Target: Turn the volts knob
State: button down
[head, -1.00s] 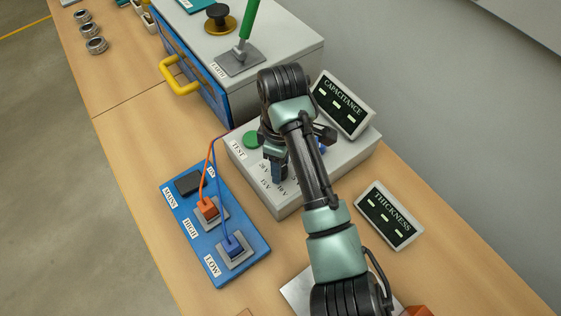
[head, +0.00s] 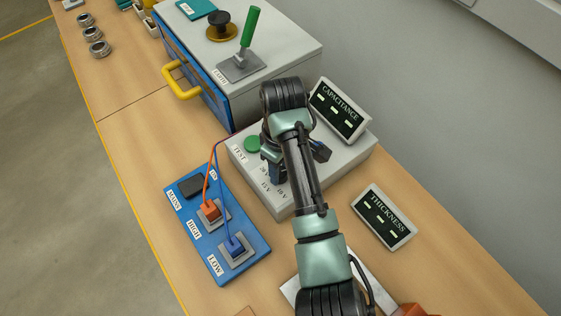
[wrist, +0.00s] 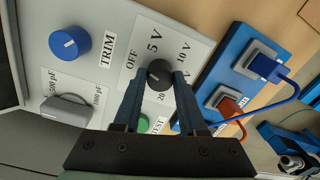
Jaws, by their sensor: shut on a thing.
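The volts knob (wrist: 160,72) is a round black knob on a pale dial plate marked OFF, 5 V, 10 V and 20, seen in the wrist view. My gripper (wrist: 158,77) is shut on it, with one dark blue finger on each side. Where the knob points is not clear. In the head view my gripper (head: 277,176) reaches down onto the grey tester box (head: 300,196), and my arm hides the knob there.
The wrist view shows a blue TRIM knob (wrist: 70,42), a grey pF knob (wrist: 67,109) and a green TEST button (wrist: 143,123) close by. The capacitance display (head: 340,108) stands behind the arm. A blue board (head: 216,225) with orange and blue leads lies left of the box.

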jog(key=m+p, duration=0.1)
jog(key=m, duration=0.1)
jog(key=m+p, duration=0.1)
jog(key=p, duration=0.1)
jog(key=shift+a+r+m, duration=0.1)
jog(key=shift+r+m, duration=0.1)
jog(key=shift+m, duration=0.2)
jog(key=m+p, duration=0.2)
jog(key=m, duration=0.2)
jog(key=shift+m+p, duration=0.3)
jog(key=shift+p, duration=0.05)
jog(key=m+p, duration=0.2)
jog(key=m, duration=0.2)
jog(key=m+p, duration=0.1)
jog(key=m, duration=0.3)
jog(key=shift+t, duration=0.3)
jog(key=m+p, duration=0.1)
jog(key=m, duration=0.3)
jog(key=shift+m, duration=0.3)
jog(key=m, duration=0.3)
jog(key=shift+f+m+p, duration=0.1)
jog(key=shift+m+p, duration=0.3)
jog(key=m, duration=0.4)
jog(key=shift+w+m+p, duration=0.1)
jog(key=shift+m+p, duration=0.2)
jog(key=shift+m, duration=1.5)
